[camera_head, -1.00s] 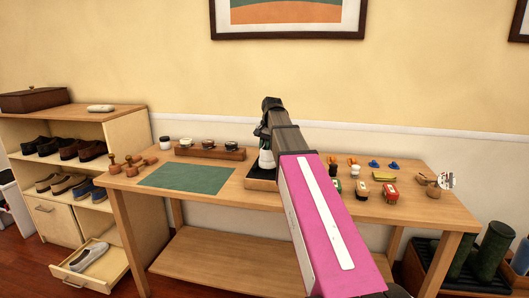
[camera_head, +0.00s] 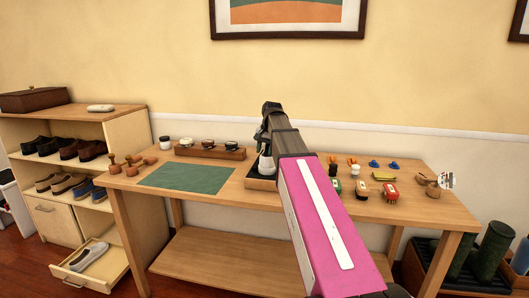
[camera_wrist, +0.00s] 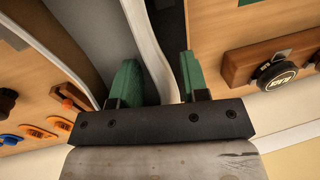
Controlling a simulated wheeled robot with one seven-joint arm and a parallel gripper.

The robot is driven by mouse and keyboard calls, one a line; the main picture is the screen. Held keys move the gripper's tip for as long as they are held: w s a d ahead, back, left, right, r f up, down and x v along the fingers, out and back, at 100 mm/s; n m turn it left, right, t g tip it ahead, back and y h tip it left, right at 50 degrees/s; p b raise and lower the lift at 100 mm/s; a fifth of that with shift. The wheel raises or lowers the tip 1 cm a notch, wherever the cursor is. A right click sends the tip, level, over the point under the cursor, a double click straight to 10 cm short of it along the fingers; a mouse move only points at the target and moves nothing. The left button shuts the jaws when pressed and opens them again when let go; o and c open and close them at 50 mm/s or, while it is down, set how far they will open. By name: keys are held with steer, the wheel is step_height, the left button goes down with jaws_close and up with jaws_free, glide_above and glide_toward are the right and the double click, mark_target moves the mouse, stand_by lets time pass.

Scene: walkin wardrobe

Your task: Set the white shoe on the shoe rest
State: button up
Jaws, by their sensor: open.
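A pale, white shoe-like thing (camera_head: 266,167) stands in a shallow wooden tray (camera_head: 261,185) on the table, partly hidden by my arm. My gripper (camera_head: 263,146) is directly above it. In the wrist view my gripper (camera_wrist: 156,78) is open, its two green fingers apart. A white strip (camera_wrist: 150,45), seemingly the shoe's edge, passes between them, with grey surface beside it. I cannot tell whether the fingers touch it. Another white shoe (camera_head: 90,257) lies in the open lower drawer at the left.
A green mat (camera_head: 186,178) lies left of the tray, and a wooden holder with tins (camera_head: 210,152) behind it. Brushes and small items (camera_head: 390,190) sit on the right of the table. A shelf unit (camera_head: 128,140) with dark shoes stands left; boots (camera_head: 492,250) stand right.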

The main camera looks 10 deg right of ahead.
step_height(320, 180, up, 11)
steer(key=d, duration=0.2)
steer(key=shift+s+r, duration=0.2)
steer(key=shift+s, duration=0.2)
